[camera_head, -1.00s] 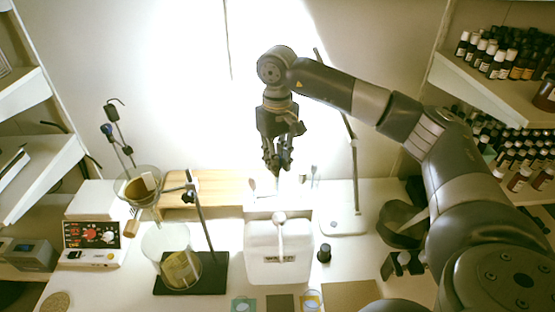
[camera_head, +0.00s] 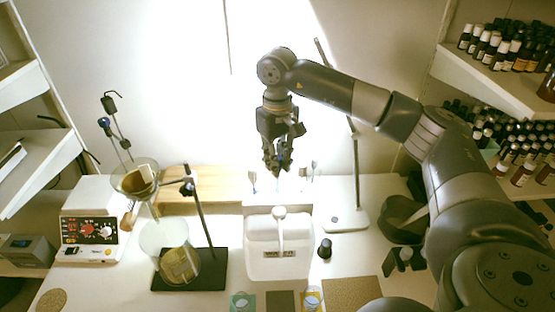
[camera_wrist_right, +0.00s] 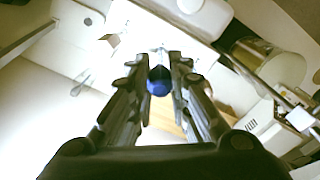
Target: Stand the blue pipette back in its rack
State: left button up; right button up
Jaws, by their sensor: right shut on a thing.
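My right gripper (camera_head: 277,160) points down above the back of the bench, behind the white jug. It is shut on the blue pipette (camera_wrist_right: 159,86), whose round blue bulb sits between the fingers in the right wrist view. In the head view only a bit of blue shows between the fingers. A pale rack (camera_head: 292,193) stands below the gripper, partly hidden by the jug. Other slim pipettes stand at its left (camera_head: 252,181) and right (camera_head: 313,171). The lower end of the held pipette is hard to make out against the bright background. My left gripper is not in view.
The white jug (camera_head: 262,262) stands just in front of the rack. A stand rod (camera_head: 355,175) rises at right, with a small dark bottle (camera_head: 325,248) nearby. A funnel stand (camera_head: 200,215) and beaker (camera_head: 172,255) are at left. Bottle shelves (camera_head: 500,85) flank the right.

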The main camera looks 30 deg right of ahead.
jog(key=shift+f+b, duration=0.3)
jog(key=shift+f, duration=0.15)
jog(key=shift+f+b, duration=0.6)
jog(key=shift+f, duration=0.25)
jog(key=o, duration=0.7)
jog(key=shift+r+p, duration=1.45)
jog(key=shift+r, duration=1.1)
